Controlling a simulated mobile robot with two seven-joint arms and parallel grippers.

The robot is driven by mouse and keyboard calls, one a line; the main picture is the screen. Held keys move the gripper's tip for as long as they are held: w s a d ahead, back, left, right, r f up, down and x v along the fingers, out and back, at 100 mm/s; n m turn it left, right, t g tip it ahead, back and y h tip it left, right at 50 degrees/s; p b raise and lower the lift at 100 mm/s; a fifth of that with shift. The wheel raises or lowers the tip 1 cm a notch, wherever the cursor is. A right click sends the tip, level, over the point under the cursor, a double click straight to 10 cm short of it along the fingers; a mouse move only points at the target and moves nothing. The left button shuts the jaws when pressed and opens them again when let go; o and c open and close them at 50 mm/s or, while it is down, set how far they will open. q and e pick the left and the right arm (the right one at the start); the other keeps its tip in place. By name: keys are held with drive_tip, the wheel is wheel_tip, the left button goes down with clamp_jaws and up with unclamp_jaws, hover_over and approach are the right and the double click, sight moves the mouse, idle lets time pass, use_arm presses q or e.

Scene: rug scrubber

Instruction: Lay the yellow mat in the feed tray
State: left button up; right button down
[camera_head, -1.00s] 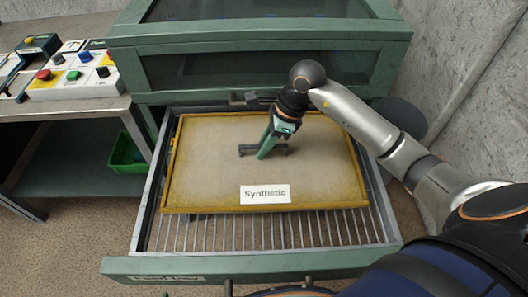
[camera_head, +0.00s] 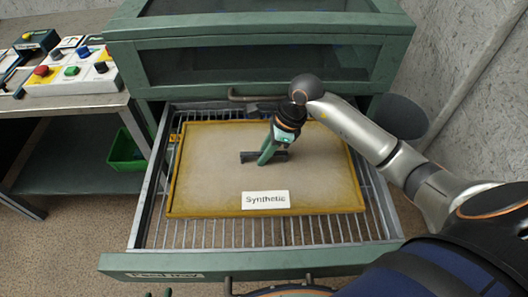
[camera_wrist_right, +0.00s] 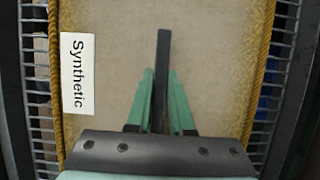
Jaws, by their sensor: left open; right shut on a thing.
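The yellow mat (camera_head: 215,180) has a beige face, a yellow border and a white label reading "Synthetic" (camera_head: 265,200). It is inside the open feed tray (camera_head: 385,225), roughly level over the wire rack. I cannot tell whether its underside touches the bars. My right gripper (camera_head: 265,158) is shut on the dark bar handle (camera_head: 248,157) in the middle of the mat. In the right wrist view, the handle (camera_wrist_right: 164,50) stands between the green fingers (camera_wrist_right: 160,75). My left gripper (camera_head: 158,294) shows only as fingertips at the bottom edge, apart and empty.
The green machine (camera_head: 270,65) stands behind the tray. A side table (camera_head: 75,100) with a button panel (camera_head: 72,77) is at the left, with a green bin (camera_head: 125,150) below it. Bare rack bars (camera_head: 250,232) show along the tray's front.

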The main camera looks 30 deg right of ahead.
use_arm(q)
drive_tip(key=shift+w+r, duration=0.1)
drive_tip(key=shift+w, duration=0.15)
use_arm(e)
drive_tip(key=c, duration=0.8)
unclamp_jaws()
use_arm(q)
drive_tip(key=shift+a, duration=0.1)
use_arm(e)
drive_tip(key=shift+r+p, duration=0.45)
drive_tip(key=shift+r, duration=0.05)
drive_tip(key=shift+r+p, duration=0.45)
drive_tip(key=shift+r, duration=0.05)
use_arm(q)
drive_tip(key=shift+s+a+r, duration=0.25)
drive_tip(key=shift+s+a, duration=0.15)
use_arm(e)
drive_tip(key=v, duration=1.1)
drive_tip(key=shift+d+r, duration=0.1)
drive_tip(key=shift+r, duration=0.05)
